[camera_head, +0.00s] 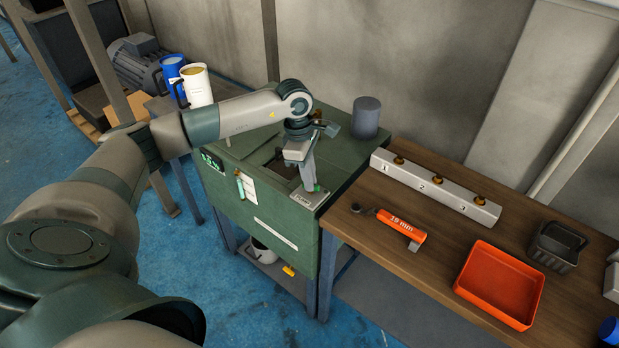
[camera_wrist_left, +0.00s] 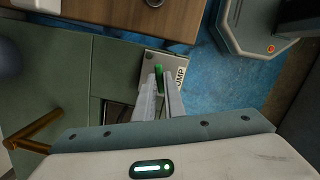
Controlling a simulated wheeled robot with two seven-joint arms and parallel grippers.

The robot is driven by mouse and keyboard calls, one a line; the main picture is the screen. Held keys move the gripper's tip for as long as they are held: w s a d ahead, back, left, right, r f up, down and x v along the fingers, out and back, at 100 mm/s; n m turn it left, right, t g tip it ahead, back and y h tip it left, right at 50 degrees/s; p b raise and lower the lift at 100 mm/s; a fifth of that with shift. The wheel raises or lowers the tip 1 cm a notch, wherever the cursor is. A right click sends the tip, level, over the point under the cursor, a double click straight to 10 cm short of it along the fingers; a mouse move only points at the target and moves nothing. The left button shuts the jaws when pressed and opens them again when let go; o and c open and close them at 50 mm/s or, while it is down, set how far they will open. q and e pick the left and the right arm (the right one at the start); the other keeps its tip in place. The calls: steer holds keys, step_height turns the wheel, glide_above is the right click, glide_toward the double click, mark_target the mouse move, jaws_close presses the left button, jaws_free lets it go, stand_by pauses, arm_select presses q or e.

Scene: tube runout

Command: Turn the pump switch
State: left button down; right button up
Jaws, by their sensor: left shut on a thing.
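The pump switch is a small green knob (camera_wrist_left: 158,73) on a light metal plate (camera_wrist_left: 150,58), with part of a "PUMP" label showing. In the head view the plate (camera_head: 301,199) sits on the front right corner of the green cabinet top, with a bit of the green knob (camera_head: 317,187) showing. My left gripper (camera_head: 311,187) reaches down over the plate. In the left wrist view its fingers (camera_wrist_left: 164,75) are closed on the knob, one on each side. They hide part of the knob and the label. My right gripper is in neither view.
The green cabinet (camera_head: 262,221) carries a dark grey cylinder (camera_head: 366,118) behind my gripper. On the wooden bench to the right are a numbered metal block (camera_head: 432,188), an orange 19 mm tool (camera_head: 401,226) and a red tray (camera_head: 470,284). Two jugs (camera_head: 196,87) stand at the back left.

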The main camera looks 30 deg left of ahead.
arm_select(q)
steer(key=c, duration=1.9)
jaws_free()
steer(key=shift+r+p, duration=0.35)
steer(key=shift+r, duration=0.65)
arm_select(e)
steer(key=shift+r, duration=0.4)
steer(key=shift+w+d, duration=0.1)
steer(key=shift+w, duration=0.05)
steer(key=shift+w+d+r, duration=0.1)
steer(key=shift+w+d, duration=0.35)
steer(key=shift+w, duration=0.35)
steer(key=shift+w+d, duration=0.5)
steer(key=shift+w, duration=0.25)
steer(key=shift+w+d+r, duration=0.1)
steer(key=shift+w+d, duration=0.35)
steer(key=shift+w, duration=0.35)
arm_select(q)
steer(key=shift+r, duration=0.1)
